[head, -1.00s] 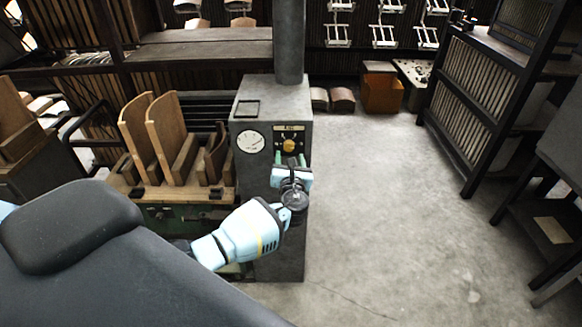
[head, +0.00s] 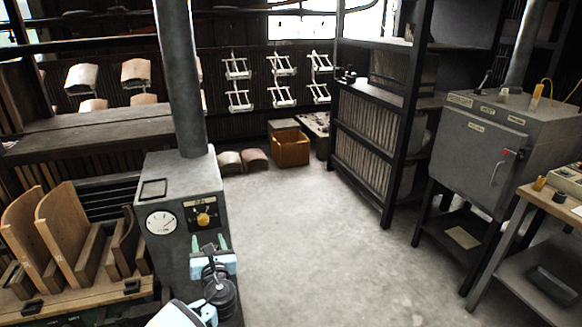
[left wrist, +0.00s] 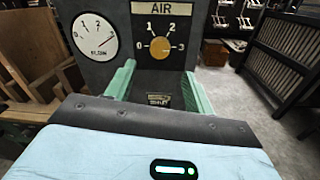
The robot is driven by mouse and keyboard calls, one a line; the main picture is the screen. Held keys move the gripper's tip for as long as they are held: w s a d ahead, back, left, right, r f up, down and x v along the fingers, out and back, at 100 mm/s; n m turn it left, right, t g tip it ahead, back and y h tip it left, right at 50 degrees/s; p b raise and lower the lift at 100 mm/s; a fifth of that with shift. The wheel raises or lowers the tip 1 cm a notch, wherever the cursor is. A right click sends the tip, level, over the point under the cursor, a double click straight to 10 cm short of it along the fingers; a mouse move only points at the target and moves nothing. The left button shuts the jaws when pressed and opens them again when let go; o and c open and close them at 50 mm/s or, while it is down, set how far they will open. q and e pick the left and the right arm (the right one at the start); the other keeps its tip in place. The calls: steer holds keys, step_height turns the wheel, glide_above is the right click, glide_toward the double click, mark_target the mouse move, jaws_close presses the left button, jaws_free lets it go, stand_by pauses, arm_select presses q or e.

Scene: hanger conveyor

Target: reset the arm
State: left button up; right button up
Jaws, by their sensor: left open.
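My left gripper (head: 209,245) is in front of the grey machine cabinet (head: 160,180), below its yellow knob. In the left wrist view its two green fingers (left wrist: 157,90) stand wide apart with nothing between them. Behind them the cabinet face shows a yellow AIR knob (left wrist: 160,48), pointing to about 0 on a scale that runs up to 3, and a round dial (left wrist: 95,38). The fingers look apart from the knob. My right gripper is in neither view.
Curved wooden forms (head: 55,235) stand on a bench left of the cabinet. An orange bin (head: 290,148) and a dark rack (head: 375,150) stand behind. A grey oven (head: 490,150) and a small table (head: 555,205) are at right. The middle floor is clear.

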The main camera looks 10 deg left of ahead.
arm_select(q)
steer(key=s+d+f+n+g+h, duration=0.2)
steer(key=s+d+f+n+h, duration=0.25)
steer(key=s+f, duration=0.4)
steer(key=s+d+f+n+g+h, duration=0.25)
steer(key=s+d+f+n, duration=0.35)
steer(key=f, duration=0.4)
steer(key=s+d+f+n+h, duration=0.1)
steer(key=s+d+n+h, duration=0.1)
steer(key=s+n, duration=0.7)
steer(key=s+d+n+h, duration=0.2)
steer(key=s+n+h, duration=0.1)
steer(key=s+n, duration=0.7)
steer(key=shift+s+d+f+g, duration=0.2)
steer(key=shift+s+f+g, duration=0.15)
steer(key=shift+s, duration=1.9)
